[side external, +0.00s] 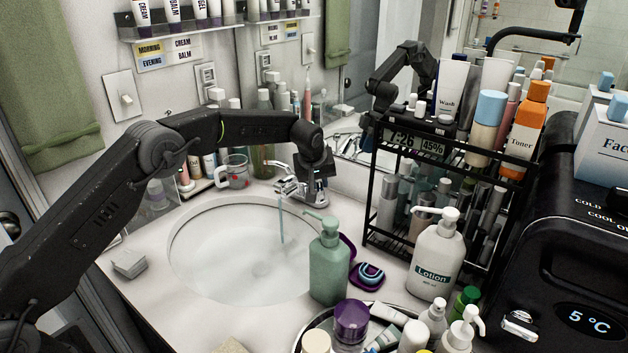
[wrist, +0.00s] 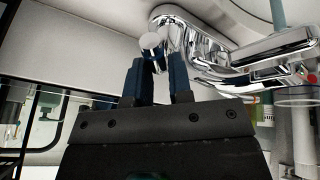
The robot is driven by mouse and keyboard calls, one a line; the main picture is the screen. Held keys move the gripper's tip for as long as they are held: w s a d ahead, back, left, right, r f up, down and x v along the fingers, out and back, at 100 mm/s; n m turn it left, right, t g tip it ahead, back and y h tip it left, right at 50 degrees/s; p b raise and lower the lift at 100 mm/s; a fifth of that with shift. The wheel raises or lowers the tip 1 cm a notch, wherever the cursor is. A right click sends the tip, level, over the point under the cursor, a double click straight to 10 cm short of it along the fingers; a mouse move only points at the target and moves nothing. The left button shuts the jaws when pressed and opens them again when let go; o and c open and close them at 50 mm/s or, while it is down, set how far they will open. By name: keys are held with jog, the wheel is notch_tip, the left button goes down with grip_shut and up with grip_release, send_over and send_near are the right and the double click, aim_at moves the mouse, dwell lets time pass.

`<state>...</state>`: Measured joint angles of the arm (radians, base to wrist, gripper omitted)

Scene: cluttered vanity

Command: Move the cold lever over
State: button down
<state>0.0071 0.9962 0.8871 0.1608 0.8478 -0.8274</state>
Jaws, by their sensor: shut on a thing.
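A chrome faucet (side external: 286,186) stands at the back right rim of the round sink (side external: 225,255). A thin stream of water (side external: 281,222) falls from its spout into the basin. My gripper (side external: 316,190) points down at the faucet's right side. In the wrist view, my gripper's two blue fingers (wrist: 158,70) are closed around a short chrome lever (wrist: 150,41) with a round end. The lever joins the curved chrome faucet body (wrist: 200,45). I see no hot or cold mark on it. In the side view my gripper hides most of the lever.
A green pump bottle (side external: 329,265) stands right of the basin. A black wire rack (side external: 375,200) of bottles and a white lotion bottle (side external: 435,255) stand further right. A glass measuring cup (side external: 234,170) is left of the faucet.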

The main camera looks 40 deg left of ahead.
jog(key=n+y, duration=0.1)
jog(key=n, duration=0.1)
jog(key=w+d+n+g, duration=0.1)
jog(key=n, duration=0.2)
jog(key=shift+w+d+y, duration=0.1)
jog(key=shift+w+y, duration=0.1)
jog(key=shift+y, duration=0.2)
jog(key=shift+w+n, duration=0.15)
jog(key=shift+n, duration=0.35)
jog(key=c, duration=1)
grip_release()
jog(key=shift+d, duration=0.1)
jog(key=shift+c, duration=0.2)
jog(key=v, duration=1.4)
jog(key=shift+w+d, duration=0.15)
jog(key=shift+w, duration=0.05)
